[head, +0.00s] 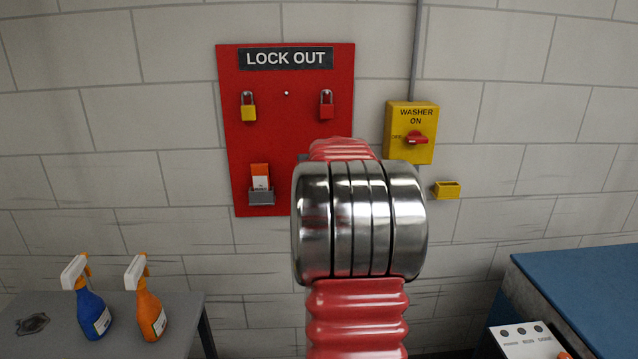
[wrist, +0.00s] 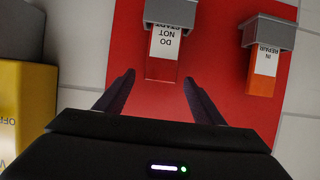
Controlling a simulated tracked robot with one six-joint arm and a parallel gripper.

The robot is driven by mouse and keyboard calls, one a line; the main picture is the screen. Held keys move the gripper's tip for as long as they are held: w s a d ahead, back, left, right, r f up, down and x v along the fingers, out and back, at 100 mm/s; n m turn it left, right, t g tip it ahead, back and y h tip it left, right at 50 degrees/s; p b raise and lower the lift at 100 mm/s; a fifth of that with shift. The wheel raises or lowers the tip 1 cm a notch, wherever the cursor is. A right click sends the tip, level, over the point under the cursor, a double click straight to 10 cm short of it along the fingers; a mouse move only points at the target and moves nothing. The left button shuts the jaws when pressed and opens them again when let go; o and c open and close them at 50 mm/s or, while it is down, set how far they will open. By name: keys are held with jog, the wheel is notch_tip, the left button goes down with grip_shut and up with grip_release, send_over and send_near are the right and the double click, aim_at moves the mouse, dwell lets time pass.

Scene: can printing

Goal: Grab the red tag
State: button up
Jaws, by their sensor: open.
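The red tag (wrist: 163,48), with a white label reading DO NOT START, sits in a grey holder (wrist: 172,12) on the red board (wrist: 215,62) in the wrist view, where it appears upside down. Its red end blends with the board. My gripper (wrist: 158,80) is open, with one fingertip to each side of the tag's free end. Nothing is between the fingers, and they appear a little short of the tag. In the head view my arm hides the red tag and the gripper.
An orange IN REPAIR tag (head: 260,177) sits in its holder (head: 261,197) on the board. A yellow padlock (head: 248,112) and red padlock (head: 327,111) hang above. The yellow washer switch box (head: 411,133) is to the right. Two spray bottles (head: 92,313) (head: 153,313) stand at lower left.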

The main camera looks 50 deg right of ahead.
jog(key=shift+c, duration=0.5)
jog(key=c, duration=1.3)
jog(key=shift+r, duration=0.2)
jog(key=shift+r, duration=4.85)
